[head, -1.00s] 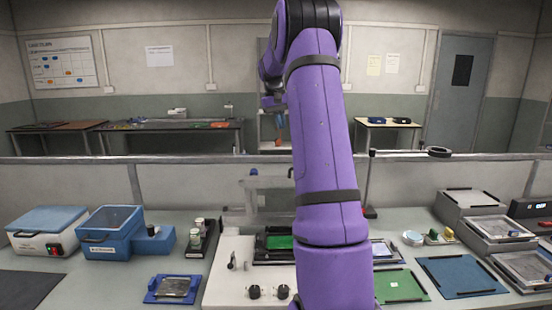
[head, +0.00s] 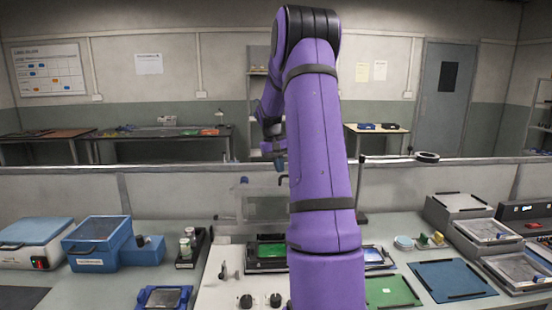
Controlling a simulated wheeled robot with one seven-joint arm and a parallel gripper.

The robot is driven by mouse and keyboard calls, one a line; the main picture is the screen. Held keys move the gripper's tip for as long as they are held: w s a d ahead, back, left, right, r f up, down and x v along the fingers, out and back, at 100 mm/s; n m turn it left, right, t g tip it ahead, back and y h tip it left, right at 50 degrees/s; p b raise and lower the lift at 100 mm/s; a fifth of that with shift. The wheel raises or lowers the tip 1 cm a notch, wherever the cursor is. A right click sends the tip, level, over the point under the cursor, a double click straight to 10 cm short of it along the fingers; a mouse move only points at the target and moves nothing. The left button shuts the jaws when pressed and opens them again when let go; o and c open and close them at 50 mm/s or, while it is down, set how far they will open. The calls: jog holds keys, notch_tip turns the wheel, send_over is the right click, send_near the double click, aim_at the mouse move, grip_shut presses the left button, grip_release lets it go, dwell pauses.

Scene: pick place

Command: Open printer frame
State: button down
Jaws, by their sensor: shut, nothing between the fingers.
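The printer is a white machine (head: 222,291) at the centre front of the bench, with two black knobs and a small lever. A dark-edged bed with a green board (head: 270,251) lies on it. A pale grey, partly see-through frame (head: 265,208) stands behind the board. My purple arm hides the right part of the printer and frame. My gripper (head: 279,160) is small in the picture, beside the arm's left edge, and appears above the frame. It looks shut and empty. Its fingertips are hard to make out, and I cannot tell any contact with the frame.
Blue boxes (head: 95,245) and a black rack with small jars (head: 190,245) stand left. A blue tray (head: 163,298) lies front left. A green board (head: 390,291), a blue mat (head: 451,279) and grey trays (head: 487,231) lie right. A low partition (head: 60,190) runs behind.

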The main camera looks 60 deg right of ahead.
jog(key=shift+s+a+f, duration=0.15)
jog(key=shift+s, duration=0.05)
jog(key=s+a, duration=0.1)
jog(key=s+a+f, duration=0.1)
jog(key=a, duration=0.1)
jog(key=shift+s+a+f, duration=0.15)
jog(key=shift+s+f, duration=0.05)
jog(key=shift+s, duration=0.15)
dwell(0.4)
jog(key=v, duration=1)
jog(key=shift+r, duration=0.4)
jog(key=shift+a, duration=0.1)
